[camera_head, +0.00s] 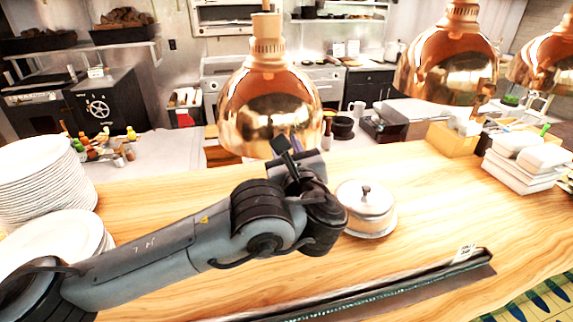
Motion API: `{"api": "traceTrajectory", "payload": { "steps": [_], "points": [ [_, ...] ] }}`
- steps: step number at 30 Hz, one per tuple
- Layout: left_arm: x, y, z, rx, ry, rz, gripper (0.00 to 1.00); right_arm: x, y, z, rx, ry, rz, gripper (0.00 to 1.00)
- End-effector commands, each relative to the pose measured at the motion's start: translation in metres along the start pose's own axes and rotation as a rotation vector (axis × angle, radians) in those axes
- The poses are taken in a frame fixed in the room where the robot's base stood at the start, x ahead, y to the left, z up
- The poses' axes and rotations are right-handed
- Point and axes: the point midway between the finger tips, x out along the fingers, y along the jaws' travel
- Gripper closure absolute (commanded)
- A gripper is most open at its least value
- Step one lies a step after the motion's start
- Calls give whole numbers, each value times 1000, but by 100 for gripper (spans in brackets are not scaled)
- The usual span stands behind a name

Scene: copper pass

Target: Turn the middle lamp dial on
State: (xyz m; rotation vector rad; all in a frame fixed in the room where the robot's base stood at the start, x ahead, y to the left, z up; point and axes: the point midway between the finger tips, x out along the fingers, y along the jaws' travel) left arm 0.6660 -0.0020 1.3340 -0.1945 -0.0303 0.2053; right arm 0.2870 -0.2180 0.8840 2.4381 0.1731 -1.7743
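Three copper lamps hang over the wooden counter: the nearest lamp (262,112) left of centre, a second lamp (447,68) to its right, and a third lamp (547,62) cut by the right edge. I cannot make out a dial for certain on any of them. My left arm reaches in from the lower left. Its gripper (286,150) points up in front of the nearest lamp's lower rim, overlapping it in the picture. Whether it touches the lamp, or how far its fingers are apart, is unclear. My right gripper is out of view.
A lidded pot (366,212) stands on the counter right of my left wrist. Stacked white plates (40,180) stand at the left. White boxes (524,165) are at the right. A dark ticket rail (390,292) lies in front. The counter's right middle is clear.

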Motion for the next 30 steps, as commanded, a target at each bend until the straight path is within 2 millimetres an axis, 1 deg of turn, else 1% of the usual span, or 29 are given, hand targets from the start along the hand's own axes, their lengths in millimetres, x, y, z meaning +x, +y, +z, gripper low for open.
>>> {"api": "traceTrajectory", "payload": {
  "steps": [1, 9, 21, 30],
  "points": [
    [0, 2, -9, -46, -2, 1, 100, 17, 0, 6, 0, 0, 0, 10],
    [0, 1, -8, -302, -8, 1, 100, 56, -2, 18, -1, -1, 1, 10],
    [0, 1, -8, -681, -19, 3, 100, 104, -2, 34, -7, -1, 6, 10],
    [0, 0, -6, -951, -27, 4, 100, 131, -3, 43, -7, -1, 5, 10]
  ]
}}
